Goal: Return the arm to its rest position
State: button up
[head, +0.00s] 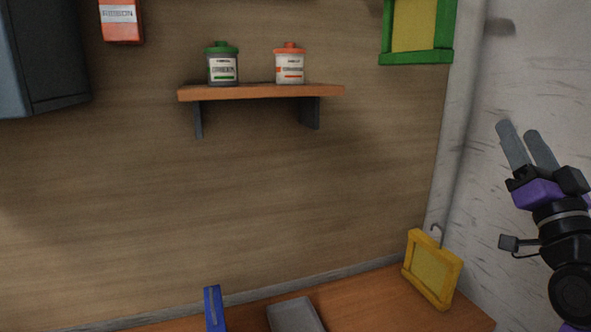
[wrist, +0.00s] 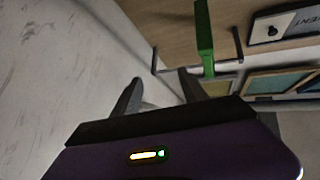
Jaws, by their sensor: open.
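My gripper (head: 526,140) is raised at the right side of the head view, in front of the pale wall, with its two grey fingers pointing up. The fingers are apart and nothing is between them. In the wrist view my gripper (wrist: 160,88) also shows open and empty, with the white wall to the left. My black and purple arm runs down along the right edge of the head view. The gripper is apart from the shelf and the frames.
A wooden shelf (head: 260,92) holds a green-lidded jar (head: 222,66) and an orange-lidded jar (head: 289,66). A green frame (head: 418,57) hangs at upper right. A yellow frame (head: 408,270) stands on the wooden counter (head: 385,310), near a blue object (head: 213,308) and a grey object (head: 294,316).

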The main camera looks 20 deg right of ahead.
jog(key=s+a+f+g, duration=0.1)
jog(key=s+a+f, duration=0.2)
jog(key=a+f, duration=0.35)
jog(key=s+a+f+g, duration=0.1)
jog(key=s+a+f, duration=0.2)
jog(key=f, duration=0.7)
jog(key=s+a+f+g, duration=0.1)
jog(key=s+a+f, duration=0.2)
jog(key=a+f, duration=0.35)
jog(key=s+a+f+n+g+y+b, duration=0.1)
jog(key=s+a+f+n+g+y, duration=0.1)
jog(key=s+a+f+n+y, duration=0.2)
jog(key=s+a+f+n+g+y+b, duration=0.1)
jog(key=s+a+f+n+g+y, duration=0.2)
jog(key=s+a+f, duration=0.7)
jog(key=s+f+n+y, duration=0.1)
jog(key=s+f+y, duration=0.1)
jog(key=s+f, duration=0.3)
jog(key=shift+s+a+f+g, duration=0.3)
jog(key=shift+s+a+f, duration=0.05)
jog(key=shift+s, duration=1.85)
